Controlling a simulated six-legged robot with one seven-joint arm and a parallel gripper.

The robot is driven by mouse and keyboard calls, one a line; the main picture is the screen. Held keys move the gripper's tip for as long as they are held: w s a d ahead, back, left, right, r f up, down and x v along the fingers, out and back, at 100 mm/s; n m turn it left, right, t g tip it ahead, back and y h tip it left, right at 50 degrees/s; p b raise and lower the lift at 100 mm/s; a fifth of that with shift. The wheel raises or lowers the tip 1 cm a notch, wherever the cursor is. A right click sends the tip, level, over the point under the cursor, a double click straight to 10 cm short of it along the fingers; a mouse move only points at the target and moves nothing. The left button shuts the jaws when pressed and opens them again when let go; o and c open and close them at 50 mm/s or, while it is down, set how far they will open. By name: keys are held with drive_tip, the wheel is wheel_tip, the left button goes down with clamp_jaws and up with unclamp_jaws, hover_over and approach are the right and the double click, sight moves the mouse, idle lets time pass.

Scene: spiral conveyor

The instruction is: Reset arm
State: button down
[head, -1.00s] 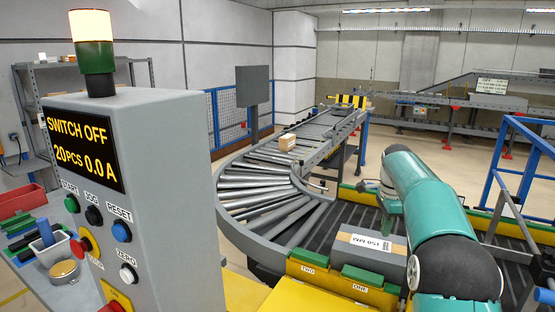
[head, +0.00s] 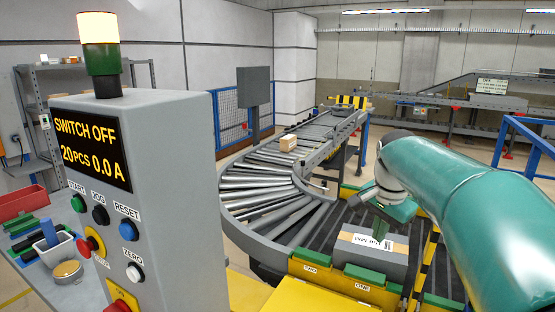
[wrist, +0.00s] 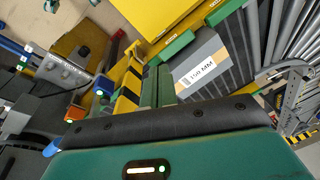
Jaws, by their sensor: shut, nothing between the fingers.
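My teal arm (head: 470,205) reaches in from the right side of the head view. My gripper (head: 378,230) points down above the conveyor and partly covers the label of a grey box (head: 362,257) marked 150 MM. In the wrist view my gripper (wrist: 157,88) shows two green fingers side by side, shut and empty. The same box lies just right of the fingers in that view. I cannot tell the exact gap between fingers and box.
A grey control post (head: 150,190) at left reads SWITCH OFF, 20PCS 0.0A, under a lit lamp (head: 99,28). A curved roller conveyor (head: 250,190) carries a small carton (head: 288,142). Yellow bins (head: 325,280) line the front. A blue frame (head: 525,140) stands at right.

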drive_tip(key=s+a+f+n+t, duration=0.1)
drive_tip(key=s+a+f+n, duration=0.1)
drive_tip(key=s, duration=0.6)
drive_tip(key=s+a+f+n+t, duration=0.1)
drive_tip(key=s+a+f+n, duration=0.1)
drive_tip(key=s+n, duration=0.3)
drive_tip(key=s+a+f+n+t, duration=0.1)
drive_tip(key=s+a+f+n, duration=0.1)
drive_tip(key=s, duration=0.9)
drive_tip(key=shift+a+f+n, duration=0.4)
drive_tip(key=shift+f+n, duration=0.45)
drive_tip(key=shift+n, duration=0.15)
